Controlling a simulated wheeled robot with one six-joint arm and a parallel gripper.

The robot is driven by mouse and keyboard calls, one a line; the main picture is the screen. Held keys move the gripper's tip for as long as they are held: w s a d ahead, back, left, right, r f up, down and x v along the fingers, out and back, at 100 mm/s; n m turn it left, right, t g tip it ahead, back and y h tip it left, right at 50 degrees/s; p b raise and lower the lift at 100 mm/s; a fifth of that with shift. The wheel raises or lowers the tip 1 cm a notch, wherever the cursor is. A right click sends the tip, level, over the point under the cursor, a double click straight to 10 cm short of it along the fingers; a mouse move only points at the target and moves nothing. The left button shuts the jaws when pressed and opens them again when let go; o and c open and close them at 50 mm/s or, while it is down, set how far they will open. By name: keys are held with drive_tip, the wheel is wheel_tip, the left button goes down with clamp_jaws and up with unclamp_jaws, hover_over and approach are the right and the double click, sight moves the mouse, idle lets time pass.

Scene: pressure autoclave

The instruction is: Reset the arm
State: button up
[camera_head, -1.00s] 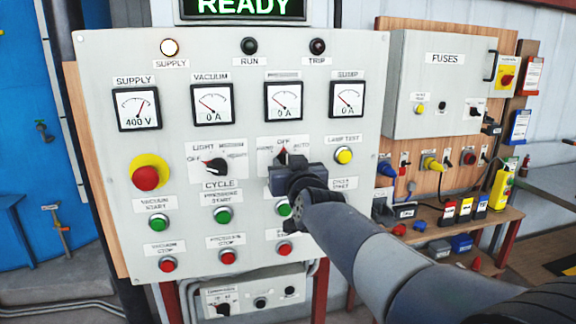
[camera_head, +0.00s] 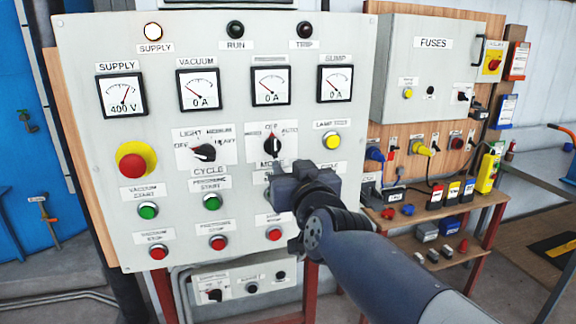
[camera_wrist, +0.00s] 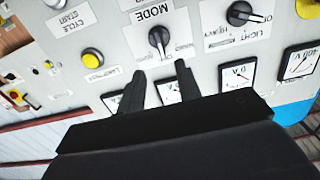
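My gripper (camera_head: 282,185) is in front of the grey control panel (camera_head: 100,235), below and slightly right of the mode knob (camera_head: 272,144) in the head view. Its fingers are largely hidden there by my wrist. In the wrist view the two dark fingers of my gripper (camera_wrist: 160,82) stand apart with nothing between them, so it is open. The black mode knob also shows in the wrist view (camera_wrist: 158,38), beyond the fingertips and apart from them. Its pointer looks near vertical in the head view.
The panel bears a cycle knob (camera_head: 204,152), a red emergency button (camera_head: 132,165), a yellow lamp-test button (camera_head: 332,141) and several dials. A fuse box (camera_head: 425,70) and a bench (camera_head: 470,213) with small parts stand at the right. A blue door (camera_head: 20,110) is at the left.

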sight(275, 148)
drive_tip(key=shift+w, duration=0.1)
drive_tip(key=x, duration=1)
drive_tip(key=shift+w+a, duration=0.1)
drive_tip(key=shift+w, duration=0.25)
drive_tip(key=shift+s, duration=0.1)
